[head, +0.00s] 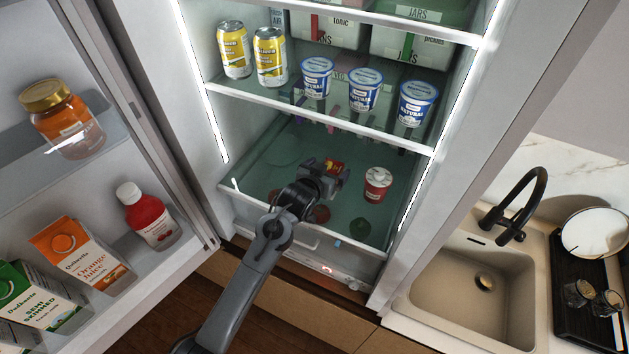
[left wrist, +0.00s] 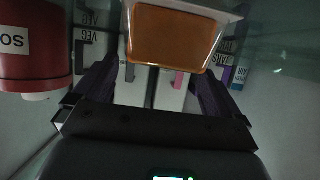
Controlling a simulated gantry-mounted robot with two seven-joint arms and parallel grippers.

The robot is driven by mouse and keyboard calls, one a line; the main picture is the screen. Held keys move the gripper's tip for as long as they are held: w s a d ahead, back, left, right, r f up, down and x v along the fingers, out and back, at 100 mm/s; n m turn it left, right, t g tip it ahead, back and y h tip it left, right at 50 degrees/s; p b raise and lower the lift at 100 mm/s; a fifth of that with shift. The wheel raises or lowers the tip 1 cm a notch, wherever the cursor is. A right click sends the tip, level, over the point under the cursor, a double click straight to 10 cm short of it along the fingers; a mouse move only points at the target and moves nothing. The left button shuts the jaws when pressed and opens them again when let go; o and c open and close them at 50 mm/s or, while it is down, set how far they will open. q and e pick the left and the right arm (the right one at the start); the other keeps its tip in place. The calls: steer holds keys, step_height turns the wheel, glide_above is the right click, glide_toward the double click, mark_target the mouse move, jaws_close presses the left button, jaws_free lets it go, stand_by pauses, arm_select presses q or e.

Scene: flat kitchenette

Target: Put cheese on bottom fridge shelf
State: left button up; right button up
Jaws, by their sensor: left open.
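The cheese looks like an orange block in a clear-edged pack (left wrist: 175,38) in the left wrist view, just beyond the fingertips. In the head view, a small red and yellow patch (head: 335,167), seemingly its label, shows at the gripper on the bottom fridge shelf (head: 262,182). My left gripper (head: 322,178) reaches in low over this glass shelf. Its two dark fingers (left wrist: 155,85) are apart with nothing clamped between them. I cannot tell whether the fingers touch the pack. My right gripper is not in view.
A red tub (head: 378,184) stands right of the gripper; it also shows in the left wrist view (left wrist: 36,52). The shelf above (head: 330,122) holds yellow cans (head: 270,57) and blue-white yogurt pots (head: 365,90). The open door (head: 180,150) flanks my arm on the left.

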arm_select(q)
steer(key=b+v, duration=0.2)
steer(key=v, duration=0.9)
steer(key=s+a+f+n+g+y, duration=0.1)
steer(key=s+a+f+g+y, duration=0.1)
steer(key=s+a+f, duration=0.55)
steer(key=s+a+f+g+y, duration=0.1)
steer(key=s+a+f+g, duration=0.2)
steer(key=s, duration=1.1)
steer(key=s+a+f+n+g+y, duration=0.1)
steer(key=s+a+f+g, duration=0.3)
steer(key=s, duration=1)
steer(key=a+f, duration=0.2)
steer(key=a, duration=0.1)
steer(key=shift+f+y, duration=0.25)
steer(key=shift+y, duration=0.05)
